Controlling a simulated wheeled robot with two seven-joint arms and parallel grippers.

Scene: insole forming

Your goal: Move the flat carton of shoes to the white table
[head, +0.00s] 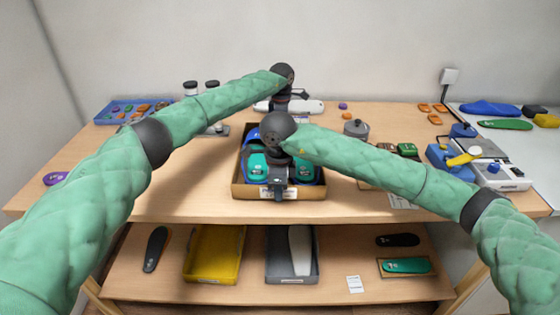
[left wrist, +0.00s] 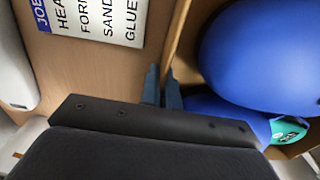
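The flat carton (head: 240,188) of shoes stands on the wooden table (head: 200,195), in the middle of the head view. It holds blue and teal shoes (head: 257,163). My left gripper (head: 280,108) is at the carton's far side, partly hidden by my right arm. In the left wrist view its fingers (left wrist: 163,88) stand close together on either side of the carton's wall (left wrist: 178,45), beside a blue shoe (left wrist: 260,50). My right gripper (head: 278,192) is at the carton's near wall; its fingers are too small to judge. The white table (head: 530,147) is at the right.
A blue tray (head: 105,118) of small pieces is at the far left. A grey pot (head: 356,128) and a blue-and-white machine (head: 495,178) stand to the right. Blue and green insoles lie on the white table. The shelf below holds yellow (head: 190,262) and grey bins (head: 275,262).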

